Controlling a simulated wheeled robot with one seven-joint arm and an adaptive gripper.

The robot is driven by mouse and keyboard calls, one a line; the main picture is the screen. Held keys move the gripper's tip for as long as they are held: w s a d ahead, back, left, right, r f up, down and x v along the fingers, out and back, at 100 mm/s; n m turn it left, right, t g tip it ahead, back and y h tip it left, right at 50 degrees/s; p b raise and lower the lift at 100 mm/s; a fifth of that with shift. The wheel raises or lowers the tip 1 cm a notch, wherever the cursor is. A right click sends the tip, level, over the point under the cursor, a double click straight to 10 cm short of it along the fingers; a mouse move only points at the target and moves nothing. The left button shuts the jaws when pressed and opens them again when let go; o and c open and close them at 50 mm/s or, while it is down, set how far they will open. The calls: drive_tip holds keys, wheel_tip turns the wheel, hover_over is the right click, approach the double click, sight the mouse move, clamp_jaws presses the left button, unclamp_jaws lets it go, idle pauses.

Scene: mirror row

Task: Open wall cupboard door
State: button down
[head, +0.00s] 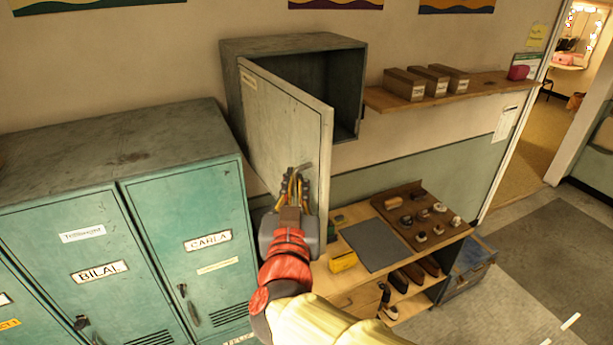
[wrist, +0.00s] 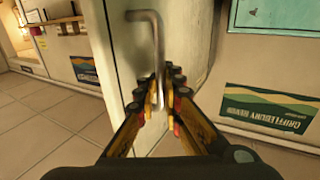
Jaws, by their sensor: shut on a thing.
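The grey wall cupboard (head: 345,90) hangs on the wall, and its door (head: 285,125) stands swung well open toward me. The inside looks dark and empty where it shows. My gripper (head: 294,180) is at the lower part of the door's outer face. In the wrist view my gripper (wrist: 160,92) has its fingers on both sides of the lower end of the metal door handle (wrist: 150,45), shut on it. The handle's lower end is partly hidden between the fingers. The door (wrist: 118,60) also fills the middle of the wrist view.
Teal lockers (head: 190,225) stand to the left of the open door. A wooden shelf (head: 485,88) with several boxes is to the right. Below is a low bench (head: 335,285) with a grey mat (head: 370,245) and a peg board (head: 400,205).

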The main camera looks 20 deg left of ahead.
drive_tip(key=shift+s+a, duration=0.2)
idle(0.3)
drive_tip(key=c, duration=2.3)
unclamp_jaws()
drive_tip(key=shift+d, duration=0.1)
drive_tip(key=shift+s, duration=0.1)
drive_tip(key=v, duration=1.1)
drive_tip(key=shift+s, duration=0.4)
